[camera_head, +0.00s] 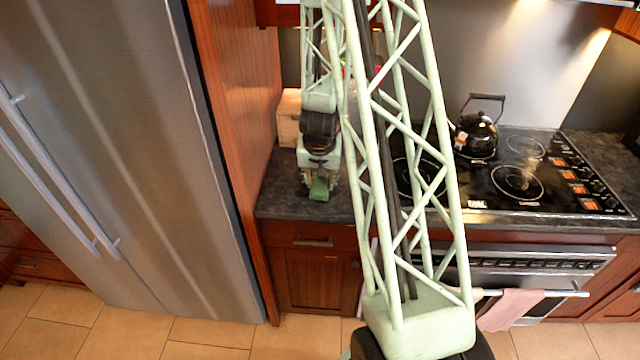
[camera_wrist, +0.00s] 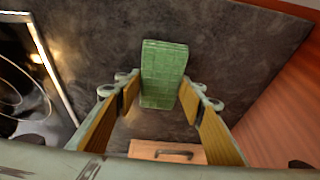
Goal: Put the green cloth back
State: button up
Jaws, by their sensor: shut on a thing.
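The green cloth (camera_wrist: 164,70), a small block-like shape with a woven pattern, is between the fingertips of my gripper (camera_wrist: 159,96) in the wrist view. My gripper is shut on it. One end of the cloth sticks out past the fingertips over the dark counter. In the head view the cloth (camera_head: 319,188) shows small below my gripper (camera_head: 319,175), over the counter's left part near its front edge. Whether it touches the counter I cannot tell.
A light wooden box (camera_head: 288,118) stands at the counter's back left, partly hidden by my arm; a wooden front with a dark handle (camera_wrist: 167,151) shows in the wrist view. The cooktop (camera_head: 515,180) with a black kettle (camera_head: 476,134) is right. A tall wooden panel (camera_head: 236,130) bounds the left.

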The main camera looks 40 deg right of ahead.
jog(key=shift+f, duration=0.25)
jog(key=o, duration=1)
jog(key=shift+r, duration=0.15)
jog(key=shift+p+v, duration=2.25)
jog(key=shift+v, duration=3.75)
jog(key=shift+r, duration=0.1)
